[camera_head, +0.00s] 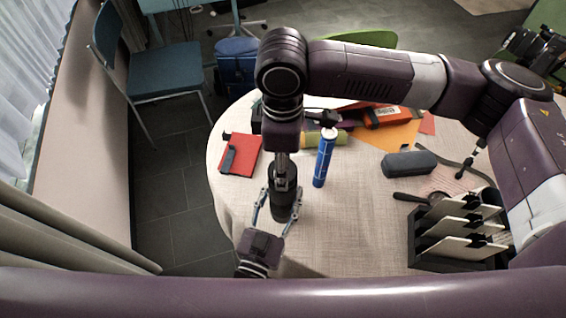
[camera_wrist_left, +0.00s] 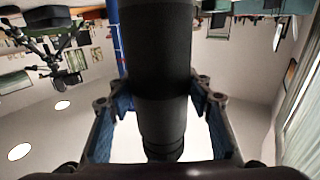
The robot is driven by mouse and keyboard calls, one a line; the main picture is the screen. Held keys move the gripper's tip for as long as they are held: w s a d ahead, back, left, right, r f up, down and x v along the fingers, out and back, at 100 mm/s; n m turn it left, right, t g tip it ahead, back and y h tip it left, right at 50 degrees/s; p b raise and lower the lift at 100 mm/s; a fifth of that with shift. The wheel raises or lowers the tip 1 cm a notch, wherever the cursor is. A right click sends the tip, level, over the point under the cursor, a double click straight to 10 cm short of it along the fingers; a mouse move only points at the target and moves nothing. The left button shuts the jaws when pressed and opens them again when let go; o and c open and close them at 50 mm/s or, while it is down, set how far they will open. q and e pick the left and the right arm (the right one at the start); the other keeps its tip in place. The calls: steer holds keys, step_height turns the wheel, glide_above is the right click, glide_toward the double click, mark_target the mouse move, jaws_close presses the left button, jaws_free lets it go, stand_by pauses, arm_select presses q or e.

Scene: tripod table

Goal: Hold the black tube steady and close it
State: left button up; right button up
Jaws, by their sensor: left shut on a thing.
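The black tube (camera_head: 284,206) stands upright near the front left of the table, and it fills the middle of the left wrist view (camera_wrist_left: 163,60). My left gripper (camera_head: 278,212) comes from the front with one finger on each side of the tube and is shut on it. Its blue-padded fingers also show in the left wrist view (camera_wrist_left: 163,115). My right gripper (camera_head: 283,162) points down right above the tube's top end. Its fingers are small and partly hidden, so I cannot tell whether it grips anything. I cannot make out a separate cap.
A red notebook (camera_head: 246,158) lies at the left, a dark case (camera_head: 410,164) at the right. A black rack (camera_head: 455,232) stands front right. The front middle of the table (camera_head: 350,235) is clear.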

steer(key=shift+f, duration=0.5)
